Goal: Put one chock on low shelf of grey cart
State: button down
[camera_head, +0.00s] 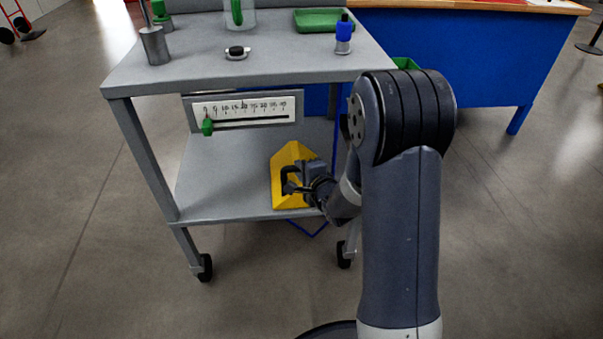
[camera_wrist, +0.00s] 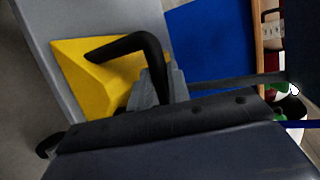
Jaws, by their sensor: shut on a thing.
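A yellow chock (camera_head: 288,160) with a black handle is at the right part of the low shelf (camera_head: 225,180) of the grey cart (camera_head: 118,93). My gripper (camera_head: 292,180) reaches in from the right and is shut on the chock's black handle. In the wrist view the chock (camera_wrist: 85,75) and its bent black handle (camera_wrist: 130,45) show clearly, with my gripper (camera_wrist: 158,88) at the handle's lower end. The chock appears to be at shelf level; whether it rests fully on the shelf I cannot tell.
A scale with a green slider (camera_head: 243,110) hangs under the cart's top. The top carries a grey cylinder (camera_head: 154,46), a black knob (camera_head: 237,52), a blue-capped bottle (camera_head: 344,35) and a green tray (camera_head: 318,20). A blue workbench (camera_head: 470,55) stands behind right. The shelf's left part is clear.

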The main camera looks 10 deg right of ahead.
jog(key=c, duration=1.3)
grip_release()
jog(key=shift+c, duration=0.2)
jog(key=p+v, duration=0.3)
jog(key=v, duration=0.9)
